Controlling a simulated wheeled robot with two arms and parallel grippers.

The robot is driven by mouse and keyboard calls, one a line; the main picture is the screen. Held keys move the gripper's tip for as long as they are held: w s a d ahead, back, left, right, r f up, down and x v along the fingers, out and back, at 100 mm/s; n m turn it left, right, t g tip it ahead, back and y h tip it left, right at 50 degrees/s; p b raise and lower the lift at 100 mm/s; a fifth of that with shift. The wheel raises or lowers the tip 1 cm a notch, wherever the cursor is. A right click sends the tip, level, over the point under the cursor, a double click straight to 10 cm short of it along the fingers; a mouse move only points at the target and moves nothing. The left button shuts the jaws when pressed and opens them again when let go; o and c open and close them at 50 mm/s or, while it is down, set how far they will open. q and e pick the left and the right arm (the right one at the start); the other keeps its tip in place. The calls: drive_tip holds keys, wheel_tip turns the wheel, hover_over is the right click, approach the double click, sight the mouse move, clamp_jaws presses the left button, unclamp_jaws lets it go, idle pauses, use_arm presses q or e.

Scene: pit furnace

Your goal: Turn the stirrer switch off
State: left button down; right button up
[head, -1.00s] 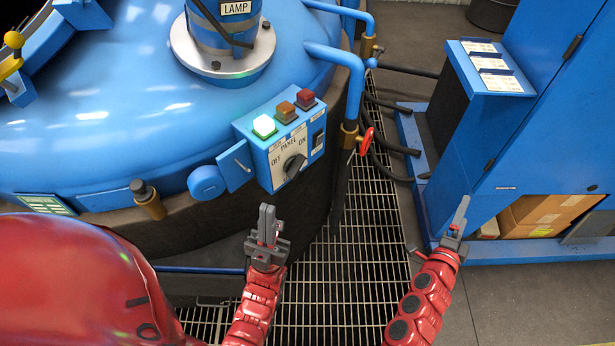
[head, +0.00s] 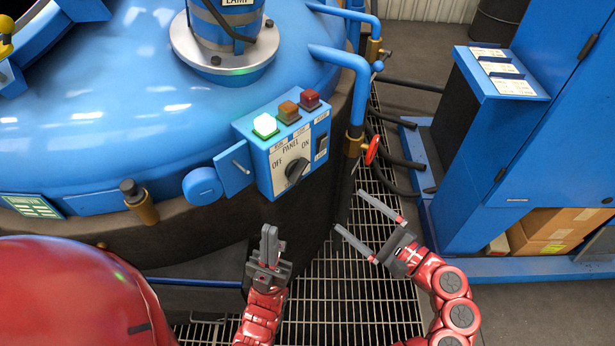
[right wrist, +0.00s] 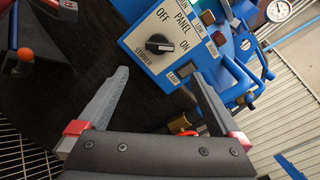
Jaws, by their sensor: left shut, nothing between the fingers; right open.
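The stirrer switch is a black rotary knob (head: 296,171) on the blue-sided control panel (head: 264,180), between the OFF and ON labels. Its handle appears turned toward ON. The right wrist view shows the knob (right wrist: 159,44) with STIRRER printed by it. My right gripper (head: 349,212) is open and empty, below and right of the panel, apart from it. In the right wrist view its fingers (right wrist: 160,74) point toward the panel, the knob showing beyond the gap between the tips. My left gripper (head: 270,240) is shut and empty, below the panel.
A lit green lamp (head: 265,126), unlit orange and red ones, and a black rocker switch (head: 321,146) share the panel. A red valve handle (head: 372,149) and blue pipe stand close to its right. A blue cabinet (head: 560,130) stands further right. Grating (head: 345,300) lies below.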

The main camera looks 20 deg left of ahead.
sight(302, 176)
drive_tip(key=p+x, duration=0.2)
drive_tip(key=x, duration=1.3)
drive_tip(key=shift+w+a, duration=0.1)
drive_tip(key=shift+a, duration=0.05)
drive_tip(key=c, duration=1.2)
drive_tip(key=shift+o, duration=0.2)
drive_tip(key=shift+f+n+b, duration=0.25)
drive_tip(key=shift+n+b, duration=1.05)
drive_tip(key=shift+b, duration=0.15)
drive_tip(key=n+b, duration=1.2)
drive_tip(key=b, duration=0.1)
drive_tip(key=shift+s+a, duration=0.1)
drive_tip(key=shift+s, duration=0.1)
drive_tip(key=shift+r+n+b, duration=0.15)
drive_tip(key=shift+n+b, duration=1.55)
drive_tip(key=shift+b, duration=0.15)
